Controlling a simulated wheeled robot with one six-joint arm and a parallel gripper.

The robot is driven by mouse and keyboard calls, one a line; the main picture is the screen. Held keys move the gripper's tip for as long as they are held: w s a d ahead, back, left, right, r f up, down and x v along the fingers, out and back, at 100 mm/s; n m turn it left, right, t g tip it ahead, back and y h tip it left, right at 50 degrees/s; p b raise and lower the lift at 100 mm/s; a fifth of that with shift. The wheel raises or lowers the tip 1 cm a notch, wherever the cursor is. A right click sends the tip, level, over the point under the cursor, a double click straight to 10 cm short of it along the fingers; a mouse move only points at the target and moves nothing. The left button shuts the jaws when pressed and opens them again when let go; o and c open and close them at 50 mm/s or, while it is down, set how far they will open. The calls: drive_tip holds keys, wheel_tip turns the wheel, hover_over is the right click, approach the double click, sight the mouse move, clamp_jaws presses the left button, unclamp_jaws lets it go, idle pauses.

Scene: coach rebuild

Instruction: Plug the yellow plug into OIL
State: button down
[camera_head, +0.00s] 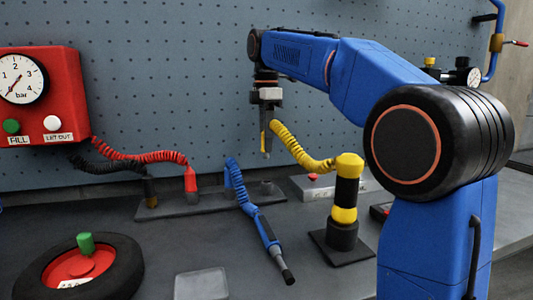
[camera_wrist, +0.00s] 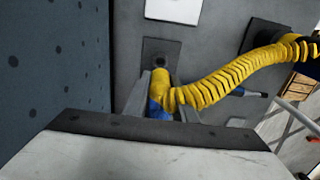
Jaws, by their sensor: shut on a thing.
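My gripper (camera_head: 265,138) is shut on the yellow plug (camera_wrist: 162,90), pointing down in the air. In the head view the plug is mostly hidden by the fingers. Its yellow coiled hose (camera_head: 300,149) runs to the yellow-and-black post (camera_head: 346,190) on the right. Below the gripper is a grey socket strip (camera_head: 207,203) on the bench, with a small round socket (camera_head: 267,187) at its right end. In the wrist view a dark plate with a round socket (camera_wrist: 160,61) shows just beyond the plug. The plug looks apart from it. I cannot read an OIL label.
A red plug (camera_head: 191,178) and a dark plug (camera_head: 150,187) stand on the strip. A blue air tool (camera_head: 263,234) lies in front, with a tyre (camera_head: 113,262) at front left. The blue pegboard (camera_head: 180,70) rises close behind. A white block (camera_wrist: 174,10) shows in the wrist view.

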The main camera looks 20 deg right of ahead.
drive_tip(key=shift+r, duration=2.6)
